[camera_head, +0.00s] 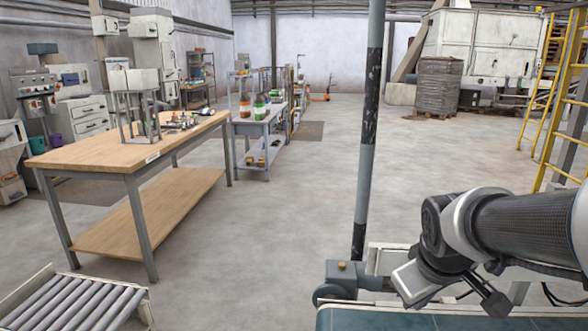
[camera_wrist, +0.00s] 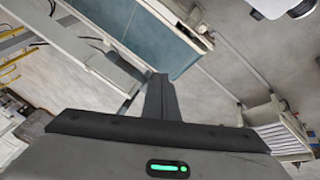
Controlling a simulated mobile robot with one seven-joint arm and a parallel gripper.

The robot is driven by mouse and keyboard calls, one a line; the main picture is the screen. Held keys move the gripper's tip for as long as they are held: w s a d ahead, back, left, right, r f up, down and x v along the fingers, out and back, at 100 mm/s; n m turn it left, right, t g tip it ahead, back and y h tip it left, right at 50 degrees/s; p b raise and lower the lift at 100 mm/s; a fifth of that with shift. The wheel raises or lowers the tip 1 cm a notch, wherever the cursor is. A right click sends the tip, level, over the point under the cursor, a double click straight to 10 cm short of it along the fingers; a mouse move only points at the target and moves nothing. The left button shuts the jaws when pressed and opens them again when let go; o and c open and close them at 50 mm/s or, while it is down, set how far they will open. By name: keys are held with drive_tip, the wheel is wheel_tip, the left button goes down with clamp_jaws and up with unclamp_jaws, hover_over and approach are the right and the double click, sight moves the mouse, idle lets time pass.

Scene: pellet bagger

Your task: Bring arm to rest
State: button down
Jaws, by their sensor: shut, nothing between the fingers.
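My gripper (camera_wrist: 161,92) shows in the wrist view, with its dark fingers together and nothing between them. Its grey body with a green light fills the bottom of that view. In the head view my arm (camera_head: 520,228) reaches in from the right edge, bent at the wrist, above the conveyor at the lower right. The fingertips cannot be made out clearly there. The green conveyor belt (camera_head: 400,319) shows at the bottom of the head view and also in the wrist view (camera_wrist: 118,14), beyond the fingers. My gripper appears to be clear of it.
A grey post (camera_head: 366,130) stands upright left of my arm. A roller conveyor (camera_head: 75,305) is at the lower left. A wooden workbench (camera_head: 95,155) stands at left, with small parts on top. Yellow ladders (camera_head: 560,110) are at right. The middle floor is clear.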

drive_tip(key=s+a+r+m+y, duration=0.2)
drive_tip(key=s+a+r+m, duration=0.3)
drive_tip(key=s+a, duration=0.5)
wheel_tip(320, 180, up, 22)
drive_tip(key=s+d+n+p, duration=0.1)
drive_tip(key=p, duration=2)
drive_tip(key=shift+f+p, duration=0.2)
drive_tip(key=shift+p, duration=0.15)
